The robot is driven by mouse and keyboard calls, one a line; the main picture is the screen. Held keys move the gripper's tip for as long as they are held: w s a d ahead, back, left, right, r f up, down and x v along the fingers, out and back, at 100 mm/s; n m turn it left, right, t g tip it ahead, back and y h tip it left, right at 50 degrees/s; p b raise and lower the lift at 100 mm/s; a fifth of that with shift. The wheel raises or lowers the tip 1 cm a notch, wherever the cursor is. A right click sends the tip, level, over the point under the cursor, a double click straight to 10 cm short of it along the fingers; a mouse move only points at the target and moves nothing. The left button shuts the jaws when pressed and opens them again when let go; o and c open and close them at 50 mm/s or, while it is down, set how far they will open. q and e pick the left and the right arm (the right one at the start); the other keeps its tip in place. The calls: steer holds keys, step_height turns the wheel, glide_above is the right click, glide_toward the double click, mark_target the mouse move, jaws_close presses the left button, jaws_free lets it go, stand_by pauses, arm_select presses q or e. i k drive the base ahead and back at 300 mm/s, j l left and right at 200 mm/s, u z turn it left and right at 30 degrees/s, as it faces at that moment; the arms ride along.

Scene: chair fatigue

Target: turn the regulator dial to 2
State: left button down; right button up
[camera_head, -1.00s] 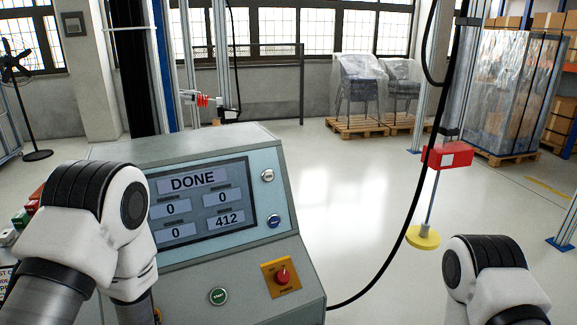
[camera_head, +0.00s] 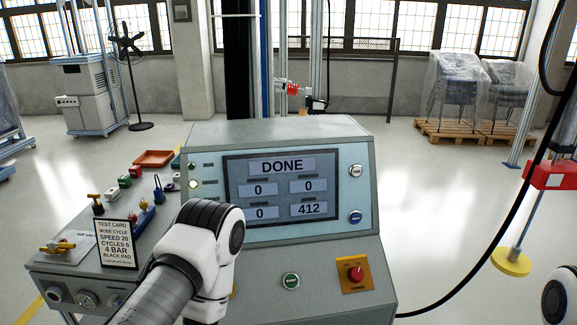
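The grey control console (camera_head: 275,137) stands in front of me. Its screen (camera_head: 281,188) reads DONE, with 0, 0, 0 and 412 below. To its left is a side bench (camera_head: 140,245) with pneumatic fittings. A round gauge or dial (camera_head: 87,300) and a dark round knob (camera_head: 55,295) are on the bench's front face. I cannot tell for sure which part is the regulator dial, and no setting is readable. My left arm stands before the console's lower left and hides part of it. Only a piece of my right arm shows at bottom right. Neither gripper's fingers show.
A test card (camera_head: 116,243) stands on the bench beside a yellow-handled valve (camera_head: 57,247). An orange tray (camera_head: 153,159) lies behind. A red knob (camera_head: 355,273) and a green button (camera_head: 291,281) are on the console. A black cable (camera_head: 500,240) hangs at right.

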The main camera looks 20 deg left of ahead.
mark_target(54, 293)
steer(key=u, duration=2)
